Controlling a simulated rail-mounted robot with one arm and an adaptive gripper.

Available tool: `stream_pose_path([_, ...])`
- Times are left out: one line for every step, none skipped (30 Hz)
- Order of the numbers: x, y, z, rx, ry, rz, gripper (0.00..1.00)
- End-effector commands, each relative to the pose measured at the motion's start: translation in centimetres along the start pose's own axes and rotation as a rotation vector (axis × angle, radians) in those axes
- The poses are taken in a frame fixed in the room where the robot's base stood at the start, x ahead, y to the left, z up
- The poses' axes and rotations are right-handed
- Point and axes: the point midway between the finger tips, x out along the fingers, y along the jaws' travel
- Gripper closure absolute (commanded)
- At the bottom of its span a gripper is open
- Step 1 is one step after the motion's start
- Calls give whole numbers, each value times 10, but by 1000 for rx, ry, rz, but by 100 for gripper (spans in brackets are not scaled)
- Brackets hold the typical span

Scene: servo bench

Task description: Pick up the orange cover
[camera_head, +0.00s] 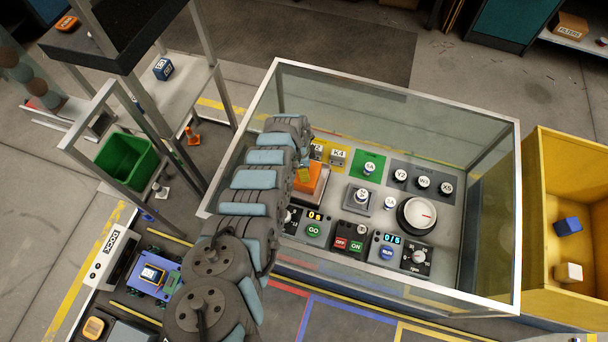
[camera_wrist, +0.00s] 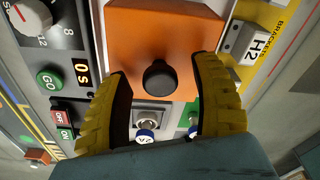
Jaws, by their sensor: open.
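The orange cover (camera_wrist: 150,36) fills the upper middle of the wrist view. It is a box-like orange piece with a round black knob (camera_wrist: 160,78). In the head view the cover (camera_head: 318,186) stands on the bench panel, partly hidden behind my arm. My gripper (camera_wrist: 161,66) is open over it, with its two yellow ribbed fingers on either side of the knob. I see space between each finger and the knob. In the head view only a bit of yellow at my gripper (camera_head: 304,174) shows against the cover.
Glass walls with a metal rim (camera_head: 395,88) surround the panel. Next to the cover are a GO button (camera_head: 313,230), OFF and ON buttons and a small grey box (camera_head: 358,197). An H2 bracket (camera_wrist: 255,44) is close beside the cover.

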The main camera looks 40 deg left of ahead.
Motion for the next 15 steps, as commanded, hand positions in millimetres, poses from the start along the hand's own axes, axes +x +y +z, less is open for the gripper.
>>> stream_pose_path([-1, 0, 0, 0, 0, 0, 36])
stream_pose_path([-1, 0, 0, 0, 0, 0, 36])
stream_pose_path([-1, 0, 0, 0, 0, 0, 48])
stream_pose_path([-1, 0, 0, 0, 0, 0, 56])
stream_pose_path([-1, 0, 0, 0, 0, 0, 65])
stream_pose_path([-1, 0, 0, 0, 0, 0, 76])
stream_pose_path([-1, 0, 0, 0, 0, -1, 85])
stream_pose_path([-1, 0, 0, 0, 0, -1, 94])
stream_pose_path([-1, 0, 0, 0, 0, -1, 100])
stream_pose_path([-1, 0, 0, 0, 0, -1, 100])
stream_pose_path([-1, 0, 0, 0, 0, -1, 100])
stream_pose_path([-1, 0, 0, 0, 0, -1, 100])
stream_pose_path([-1, 0, 0, 0, 0, -1, 100])
stream_pose_path([-1, 0, 0, 0, 0, -1, 100])
stream_pose_path([-1, 0, 0, 0, 0, -1, 100])
